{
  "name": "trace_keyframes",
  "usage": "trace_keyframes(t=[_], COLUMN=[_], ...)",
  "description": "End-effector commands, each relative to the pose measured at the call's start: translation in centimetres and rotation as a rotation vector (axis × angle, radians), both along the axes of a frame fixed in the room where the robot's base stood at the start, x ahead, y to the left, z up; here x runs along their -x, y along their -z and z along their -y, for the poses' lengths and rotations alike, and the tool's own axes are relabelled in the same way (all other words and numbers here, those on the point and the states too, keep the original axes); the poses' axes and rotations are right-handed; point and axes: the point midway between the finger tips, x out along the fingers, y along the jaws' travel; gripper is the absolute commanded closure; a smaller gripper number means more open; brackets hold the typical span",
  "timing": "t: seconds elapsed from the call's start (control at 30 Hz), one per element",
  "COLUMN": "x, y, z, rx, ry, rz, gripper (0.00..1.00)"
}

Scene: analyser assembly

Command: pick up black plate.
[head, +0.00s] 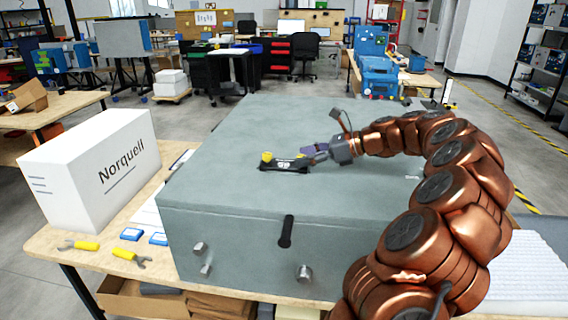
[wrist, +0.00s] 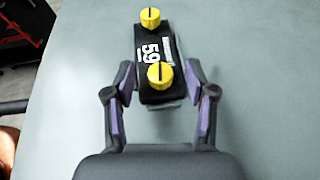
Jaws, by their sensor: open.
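The black plate (wrist: 154,50) is a small bar with two yellow knobs and white "59" markings. In the head view the plate (head: 284,166) lies on top of the large grey-green analyser box (head: 225,135). My gripper (wrist: 161,92) is open, with its purple-padded fingers on either side of the plate's near end. A gap shows between each finger and the plate, and neither visibly touches it. In the head view my gripper (head: 311,156) is low over the box top, at the right end of the plate.
A white "Norquell" box (head: 95,165) stands left of the analyser on the wooden table. Yellow-handled tools (head: 130,257) and small blue items (head: 144,235) lie in front of it. The box top around the plate is clear.

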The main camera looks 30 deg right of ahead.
Motion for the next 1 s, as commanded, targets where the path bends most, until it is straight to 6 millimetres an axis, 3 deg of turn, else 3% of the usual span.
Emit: trace_keyframes(t=[0.27,0.77,1.0], x=[-0.24,-0.23,-0.24], y=[0.16,0.15,0.13], z=[-0.25,-0.22,-0.22], rx=[0.0,0.0,0.0], ry=[0.0,0.001,0.001], rz=[0.0,0.0,0.0], gripper=[0.45,0.98,1.0])
